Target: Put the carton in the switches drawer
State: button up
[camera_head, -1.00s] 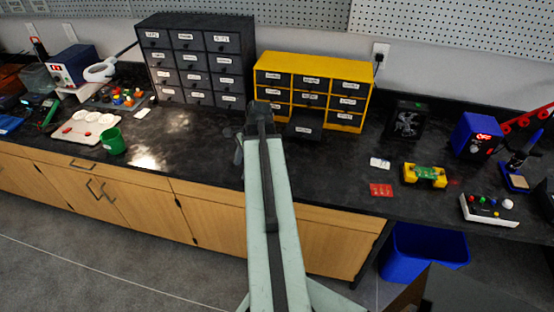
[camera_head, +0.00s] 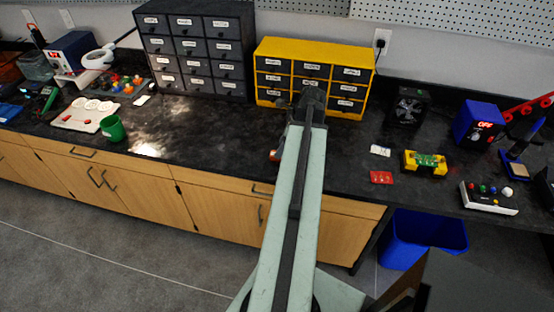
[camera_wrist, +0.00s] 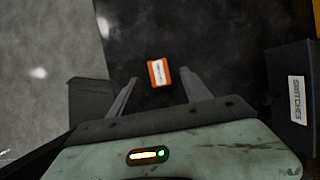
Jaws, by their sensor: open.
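The carton (camera_wrist: 158,72) is a small orange box with a white label, lying on the dark counter. In the wrist view it sits ahead of and between the fingertips of my gripper (camera_wrist: 156,88), which is open and empty. In the head view a sliver of the carton (camera_head: 275,155) shows just left of my arm. The switches drawer (camera_wrist: 291,88) has a dark front with a white SWITCHES label, at the right of the wrist view. In the head view my arm and gripper (camera_head: 310,100) cover the spot in front of the yellow cabinet (camera_head: 312,48) where a drawer stood pulled out.
A dark grey drawer cabinet (camera_head: 195,50) stands left of the yellow one. A green cup (camera_head: 112,128) is at the left. A small black fan (camera_head: 409,106), a red card (camera_head: 381,177) and a yellow holder with a green board (camera_head: 425,163) lie to the right.

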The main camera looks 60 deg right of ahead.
jog(key=b+x, duration=0.2)
jog(key=x, duration=0.2)
jog(key=shift+s+f+b, duration=0.1)
jog(key=shift+b, duration=0.3)
grip_shut()
jog(key=shift+r, duration=0.25)
notch_tip(320, 180, up, 10)
jog(key=p, duration=1)
